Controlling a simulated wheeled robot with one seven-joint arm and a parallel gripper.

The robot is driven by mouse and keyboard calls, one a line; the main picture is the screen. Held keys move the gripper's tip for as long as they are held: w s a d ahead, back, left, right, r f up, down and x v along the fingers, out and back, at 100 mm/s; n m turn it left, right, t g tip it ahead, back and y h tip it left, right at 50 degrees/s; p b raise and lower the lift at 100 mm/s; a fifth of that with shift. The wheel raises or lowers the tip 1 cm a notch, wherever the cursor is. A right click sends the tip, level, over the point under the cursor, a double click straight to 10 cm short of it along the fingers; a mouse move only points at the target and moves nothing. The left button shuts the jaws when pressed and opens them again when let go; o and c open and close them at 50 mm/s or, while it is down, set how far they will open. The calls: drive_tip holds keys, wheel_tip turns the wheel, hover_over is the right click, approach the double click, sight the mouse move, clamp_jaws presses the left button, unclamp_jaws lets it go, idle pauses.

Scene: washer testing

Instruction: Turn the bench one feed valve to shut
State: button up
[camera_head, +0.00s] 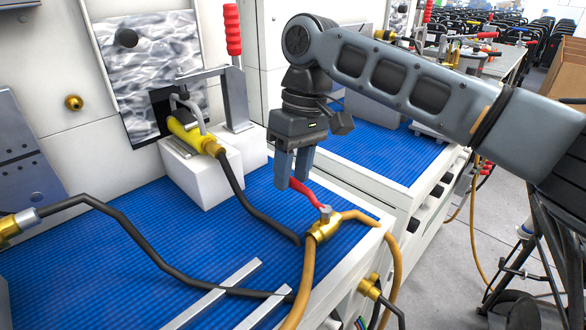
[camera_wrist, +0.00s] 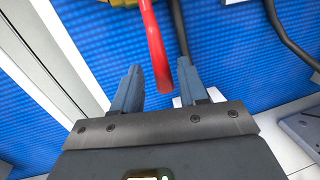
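The feed valve (camera_head: 325,226) is brass and sits at the front right edge of the blue-matted bench (camera_head: 130,225), with tan hoses at it. Its red lever (camera_head: 308,195) points back and left toward my gripper (camera_head: 292,180). My gripper points down, open, with its fingertips at the lever's free end. In the wrist view the red lever (camera_wrist: 154,45) runs between the two blue fingers of my gripper (camera_wrist: 161,72), with a gap on both sides. I cannot tell how deep it sits between them. The brass valve body shows only as a sliver at the top (camera_wrist: 118,3).
A yellow fitting (camera_head: 192,132) rests on a white block (camera_head: 200,172) behind, beside a red-handled clamp (camera_head: 233,80). A black hose (camera_head: 130,232) and metal rails (camera_head: 215,293) lie on the mat. A second blue bench (camera_head: 390,150) stands to the right.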

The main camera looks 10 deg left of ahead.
drive_tip(key=shift+o, duration=0.4)
drive_tip(key=shift+r, duration=0.1)
wheel_tip(320, 180, up, 7)
drive_tip(key=w, duration=0.1)
drive_tip(key=shift+d+r, duration=0.2)
drive_tip(key=shift+d, duration=0.2)
drive_tip(key=shift+d+f, duration=0.1)
